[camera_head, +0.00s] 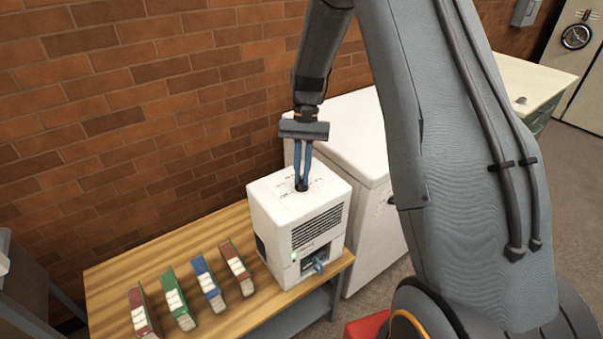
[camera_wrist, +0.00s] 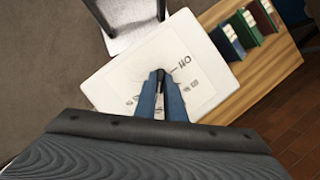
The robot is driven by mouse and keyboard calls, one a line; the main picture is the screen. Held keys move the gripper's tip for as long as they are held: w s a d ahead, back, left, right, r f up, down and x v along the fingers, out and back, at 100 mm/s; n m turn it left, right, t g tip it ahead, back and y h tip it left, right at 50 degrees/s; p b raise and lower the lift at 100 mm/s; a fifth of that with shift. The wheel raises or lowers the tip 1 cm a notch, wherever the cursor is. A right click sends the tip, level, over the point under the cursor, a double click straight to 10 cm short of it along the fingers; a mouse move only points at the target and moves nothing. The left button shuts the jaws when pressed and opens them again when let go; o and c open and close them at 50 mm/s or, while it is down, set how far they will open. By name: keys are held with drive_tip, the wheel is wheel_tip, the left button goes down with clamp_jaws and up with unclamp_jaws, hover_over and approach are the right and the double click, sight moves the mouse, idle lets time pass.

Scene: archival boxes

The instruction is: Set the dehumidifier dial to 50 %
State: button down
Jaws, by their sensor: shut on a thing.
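The dehumidifier (camera_head: 327,208) is a white box with a dark front grille, standing at the right end of a wooden bench. Its white top (camera_wrist: 118,79) carries printed marks around a small black dial (camera_head: 301,186). My gripper (camera_head: 301,178) points down from above with its blue fingers shut on the dial. In the wrist view the fingers (camera_wrist: 160,88) close around the dial (camera_wrist: 160,75), which they mostly cover. The marks are too small or too hidden to tell the dial's setting.
Several red, green and blue book-like boxes (camera_head: 209,286) lie on the wooden bench (camera_head: 105,281) left of the dehumidifier. A blue item (camera_head: 318,265) sits at its lower front. A white chest (camera_head: 352,133) stands close behind it, and a brick wall (camera_head: 130,110) runs along the back.

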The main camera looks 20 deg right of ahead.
idle(0.4)
drive_tip(key=c, duration=1.8)
unclamp_jaws()
drive_tip(key=shift+c, duration=0.2)
drive_tip(key=b+v, duration=0.2)
drive_tip(key=v, duration=0.6)
drive_tip(key=shift+s, duration=0.15)
drive_tip(key=s+a+f+n+t+h, duration=0.1)
drive_tip(key=s+n+t, duration=0.1)
drive_tip(key=s, duration=0.8)
drive_tip(key=s+a+f+n+t+h, duration=0.1)
drive_tip(key=s+n+t, duration=0.2)
drive_tip(key=s, duration=0.7)
drive_tip(key=shift+s+f, duration=0.3)
drive_tip(key=shift+f, duration=0.1)
